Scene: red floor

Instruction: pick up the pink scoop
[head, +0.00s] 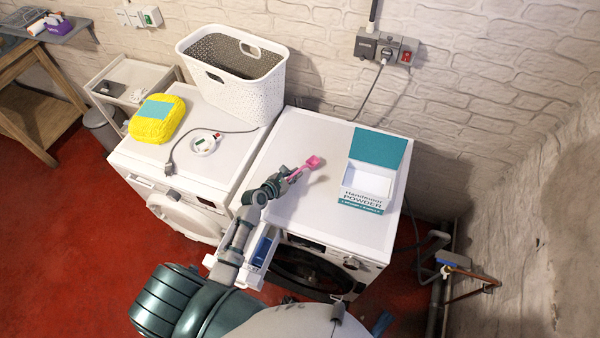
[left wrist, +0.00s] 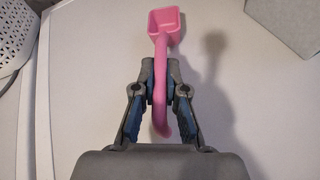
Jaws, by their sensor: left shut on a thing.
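The pink scoop (head: 313,161) is over the white top of the right-hand machine in the head view. My left gripper (head: 285,175) is shut on its handle. In the left wrist view the scoop (left wrist: 165,24) points away from me, with its square bowl at the far end. Its handle runs between the two fingertips of my left gripper (left wrist: 160,85). The scoop's shadow falls on the surface to its right; I cannot tell how far above the top it is. My right gripper is not in view.
A powder box (head: 365,200) with a teal lid stands open to the right of the scoop. On the left-hand machine are a white basket (head: 235,95), a yellow pack (head: 157,130), and a cable with a white round thing (head: 204,143). A drawer (head: 262,250) is open at the machine's front.

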